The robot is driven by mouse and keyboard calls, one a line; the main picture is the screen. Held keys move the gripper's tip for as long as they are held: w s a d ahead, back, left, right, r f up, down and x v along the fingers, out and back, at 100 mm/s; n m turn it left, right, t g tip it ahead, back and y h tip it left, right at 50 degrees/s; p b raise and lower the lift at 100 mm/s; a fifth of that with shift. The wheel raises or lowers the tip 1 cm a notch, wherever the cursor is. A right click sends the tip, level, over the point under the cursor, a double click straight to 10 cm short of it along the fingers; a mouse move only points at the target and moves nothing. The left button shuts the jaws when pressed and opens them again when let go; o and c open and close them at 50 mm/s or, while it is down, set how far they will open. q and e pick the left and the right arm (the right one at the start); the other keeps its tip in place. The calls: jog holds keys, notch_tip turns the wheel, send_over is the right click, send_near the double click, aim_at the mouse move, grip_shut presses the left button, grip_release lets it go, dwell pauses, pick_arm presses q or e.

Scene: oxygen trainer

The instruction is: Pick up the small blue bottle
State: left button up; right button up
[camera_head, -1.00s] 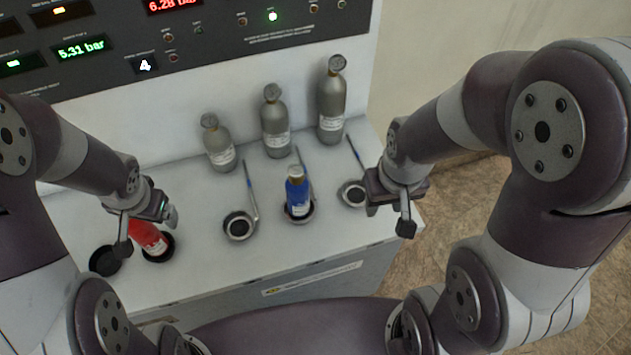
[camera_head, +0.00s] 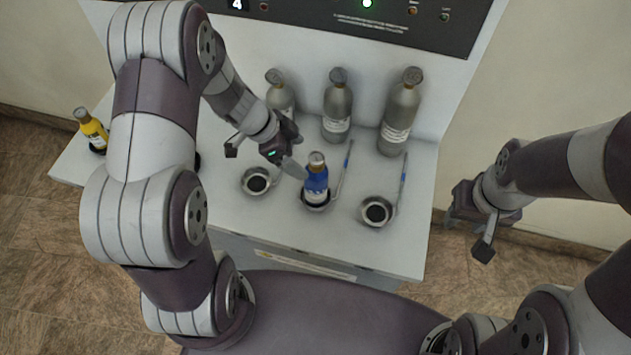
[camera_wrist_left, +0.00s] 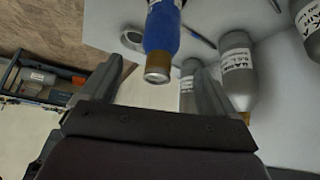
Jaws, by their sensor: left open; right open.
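The small blue bottle (camera_head: 316,184) stands upright in a round holder on the white bench, in the middle of the head view. My left gripper (camera_head: 270,163) is open and empty, just left of the bottle, with one fingertip close to it. In the left wrist view the blue bottle (camera_wrist_left: 161,35) appears upside down, its neck toward the space between the two open fingers (camera_wrist_left: 158,80). Whether a finger touches it I cannot tell. My right gripper (camera_head: 470,222) is open and empty, off the bench's right side.
Grey bottles (camera_head: 337,105) stand along the back of the bench. Empty round holders flank the blue bottle, one at left (camera_head: 256,181) and one at right (camera_head: 376,211). A yellow bottle (camera_head: 92,128) stands at the far left. A control panel (camera_head: 400,18) rises behind.

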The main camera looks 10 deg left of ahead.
aim_at(312, 158)
pick_arm(q)
jog(key=d+f, duration=0.1)
jog(key=d, duration=0.1)
jog(key=w+d+f, duration=0.1)
jog(key=f, duration=0.1)
jog(key=shift+w+d, duration=0.15)
jog(key=shift+d, duration=0.25)
jog(key=x, duration=0.3)
jog(key=shift+a+f, duration=0.1)
jog(key=shift+f, duration=0.15)
jog(key=shift+w+f, duration=0.1)
jog(key=shift+f, duration=0.05)
jog(key=shift+w, duration=0.1)
jog(key=shift+c, duration=0.9)
jog(key=c, duration=0.5)
grip_shut()
pick_arm(e)
jog(key=shift+w+d, duration=0.1)
jog(key=shift+d, duration=0.45)
